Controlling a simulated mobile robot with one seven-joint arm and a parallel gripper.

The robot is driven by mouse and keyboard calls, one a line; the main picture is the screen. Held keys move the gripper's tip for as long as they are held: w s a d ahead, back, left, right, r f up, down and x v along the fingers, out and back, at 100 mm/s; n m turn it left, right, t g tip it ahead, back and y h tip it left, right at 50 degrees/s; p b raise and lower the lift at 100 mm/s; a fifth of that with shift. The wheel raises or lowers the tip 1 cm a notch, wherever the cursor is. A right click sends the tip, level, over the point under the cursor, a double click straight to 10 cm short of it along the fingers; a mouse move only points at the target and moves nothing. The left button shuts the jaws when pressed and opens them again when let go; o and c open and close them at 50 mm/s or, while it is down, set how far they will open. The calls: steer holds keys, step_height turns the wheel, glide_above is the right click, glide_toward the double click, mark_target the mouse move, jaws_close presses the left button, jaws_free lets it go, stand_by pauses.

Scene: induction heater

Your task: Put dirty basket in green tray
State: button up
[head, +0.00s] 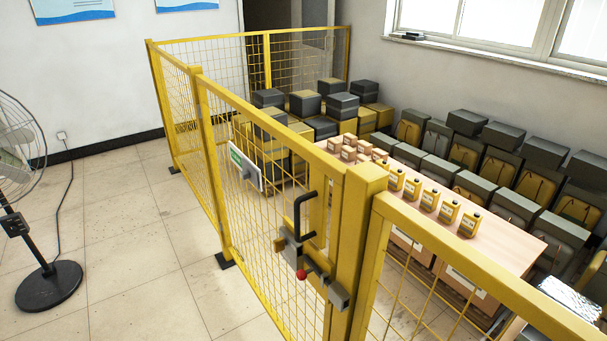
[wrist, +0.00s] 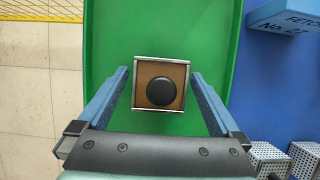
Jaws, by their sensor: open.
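The green tray (wrist: 110,40) fills the middle of the wrist view. Between my fingers is a small square basket-like piece (wrist: 144,66) with a pale metal rim, a brown inside or top and a round black knob in the middle. I take it for the dirty basket; its sides are hidden from above. It appears to be within the green tray's outline. My gripper (wrist: 160,73) is open, one blue finger on each side of the piece, with gaps showing on both sides. Neither tray nor basket shows in the head view.
In the wrist view, perforated metal baskets (wrist: 303,160) stand at lower right, and a blue labelled block (wrist: 285,22) is at upper right on a blue surface (wrist: 262,95). The head view shows a yellow mesh fence (head: 240,150), a fan (head: 45,285) and a table with yellow bottles (head: 449,212).

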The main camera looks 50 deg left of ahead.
steer(key=p+v, duration=0.1)
steer(key=v, duration=1.1)
steer(key=shift+r, duration=0.1)
